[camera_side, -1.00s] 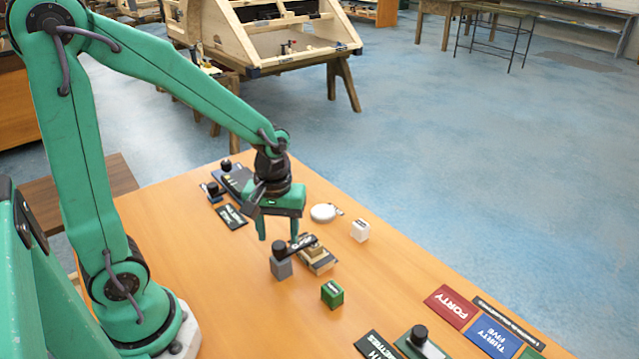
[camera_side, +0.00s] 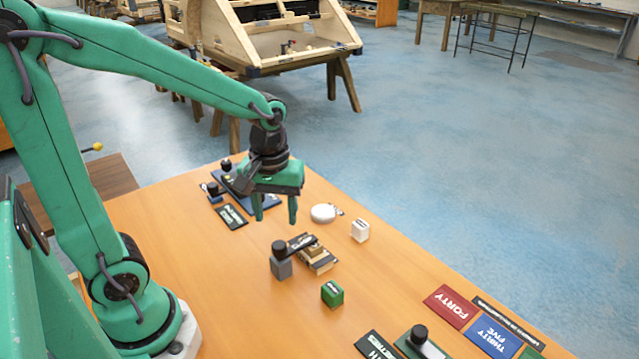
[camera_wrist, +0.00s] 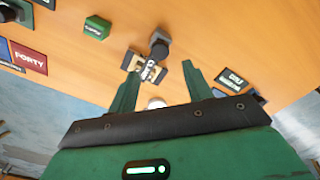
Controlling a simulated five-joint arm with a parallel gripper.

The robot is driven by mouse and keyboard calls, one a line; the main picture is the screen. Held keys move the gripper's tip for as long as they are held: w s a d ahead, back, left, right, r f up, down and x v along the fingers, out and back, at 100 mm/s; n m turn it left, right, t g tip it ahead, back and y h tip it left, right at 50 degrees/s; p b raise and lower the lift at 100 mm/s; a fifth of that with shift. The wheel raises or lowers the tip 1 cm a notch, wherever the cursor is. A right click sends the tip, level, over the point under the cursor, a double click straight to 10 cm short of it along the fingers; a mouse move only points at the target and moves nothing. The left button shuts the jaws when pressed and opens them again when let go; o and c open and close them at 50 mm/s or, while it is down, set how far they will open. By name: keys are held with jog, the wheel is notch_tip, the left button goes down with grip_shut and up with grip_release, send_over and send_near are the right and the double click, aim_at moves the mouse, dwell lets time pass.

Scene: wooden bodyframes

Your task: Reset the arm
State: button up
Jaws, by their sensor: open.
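My green gripper (camera_side: 275,208) is open and empty, held above the far part of the orange wooden table (camera_side: 190,255). In the wrist view its two green fingers (camera_wrist: 158,80) stand apart with nothing held between them. My arm reaches out from the left and the gripper points down. A grey block with a black knob (camera_side: 281,262) and a small wooden piece with a black label (camera_side: 318,258) stand on the table below and nearer than the gripper. They also show ahead of the fingers in the wrist view. Part of the blue-based item behind the gripper is hidden.
A green block (camera_side: 332,293), a white block (camera_side: 360,230) and a white round disc (camera_side: 323,213) sit on the table. Red FORTY (camera_side: 450,306) and blue THIRTY FIVE (camera_side: 492,335) plates lie at the right edge. A black label (camera_side: 232,217) lies left of the gripper.

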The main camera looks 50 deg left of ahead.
jog(key=s+d+r+m+t, duration=0.1)
jog(key=s+r+m+t, duration=0.4)
jog(key=r+m, duration=0.3)
jog(key=shift+s+r+m, duration=0.3)
jog(key=shift+s+r, duration=0.45)
jog(key=shift+r, duration=0.05)
